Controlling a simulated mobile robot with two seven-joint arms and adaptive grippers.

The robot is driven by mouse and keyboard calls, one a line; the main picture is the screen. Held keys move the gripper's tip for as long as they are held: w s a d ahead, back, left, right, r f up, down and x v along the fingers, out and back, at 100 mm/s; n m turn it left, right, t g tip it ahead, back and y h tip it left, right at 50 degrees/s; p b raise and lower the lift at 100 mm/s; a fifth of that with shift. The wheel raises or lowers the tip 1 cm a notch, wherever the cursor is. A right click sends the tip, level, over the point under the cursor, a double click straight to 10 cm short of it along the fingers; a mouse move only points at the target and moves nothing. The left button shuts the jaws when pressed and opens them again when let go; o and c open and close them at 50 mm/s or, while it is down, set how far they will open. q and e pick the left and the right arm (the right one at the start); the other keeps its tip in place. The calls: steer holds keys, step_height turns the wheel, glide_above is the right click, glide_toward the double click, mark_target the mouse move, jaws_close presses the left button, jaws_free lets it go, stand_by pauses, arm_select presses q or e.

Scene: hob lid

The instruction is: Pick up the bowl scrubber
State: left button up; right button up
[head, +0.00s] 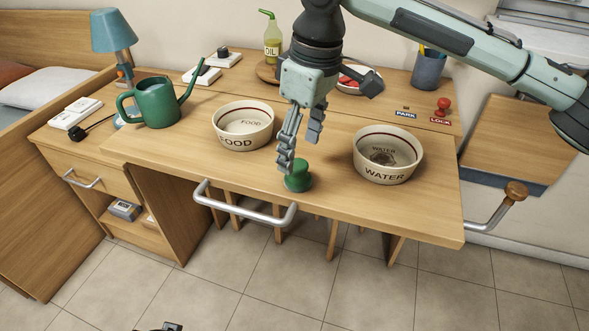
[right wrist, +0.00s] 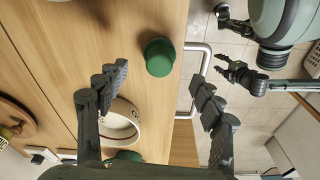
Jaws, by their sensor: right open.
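The bowl scrubber (head: 298,177), a green knob-like piece, stands on the wooden desk between the food bowl (head: 243,126) and the water bowl (head: 387,155). The water bowl has a dark brown stain inside. My right gripper (head: 299,152) is open, pointing down just above and behind the scrubber. In the right wrist view, the scrubber (right wrist: 159,57) appears between the spread fingers of the right gripper (right wrist: 158,75), with no contact visible. My left gripper (right wrist: 238,76) shows small at the right of that view, away from the desk; its jaw state is unclear.
A green watering can (head: 157,103) and a blue lamp (head: 114,38) stand at the left. An oil bottle (head: 271,40), a pen cup (head: 429,68) and a red stamp-like knob (head: 442,107) are farther back. A metal rail (head: 245,209) runs along the desk's front edge near the scrubber.

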mark_target(299, 164)
steer(key=f, duration=0.5)
steer(key=shift+w+a+f, duration=0.2)
steer(key=shift+f, duration=0.2)
steer(key=c, duration=1.3)
steer(key=shift+o, duration=0.2)
steer(key=shift+a+r, duration=0.2)
steer(key=shift+r, duration=0.95)
steer(key=shift+a+r, duration=0.15)
steer(key=shift+r, duration=1)
steer(key=s+a+r, duration=0.2)
steer(key=a+r, duration=0.4)
steer(key=a, duration=0.4)
steer(key=shift+s+a+r, duration=0.25)
steer(key=shift+a, duration=0.1)
